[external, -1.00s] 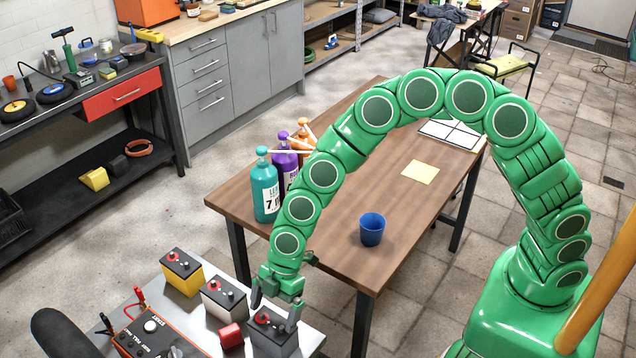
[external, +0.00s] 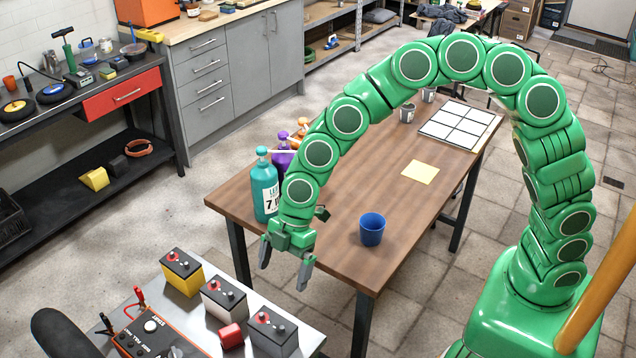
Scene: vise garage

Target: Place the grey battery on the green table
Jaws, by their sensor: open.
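The grey battery (external: 275,342) has a dark top with red caps and stands at the near right end of a light metal bench (external: 315,339). My gripper (external: 285,264) is open and empty, its fingers pointing down. The brown table (external: 335,190) is the nearest large table. I see no table with a clearly green top.
A whitish battery (external: 223,306), a yellow battery (external: 190,283), a red block (external: 231,336) and an orange charger (external: 148,335) crowd the bench. The brown table holds a blue cup (external: 372,229), a yellow note (external: 420,172), bottles (external: 265,190) and a white grid (external: 460,125); its middle is clear.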

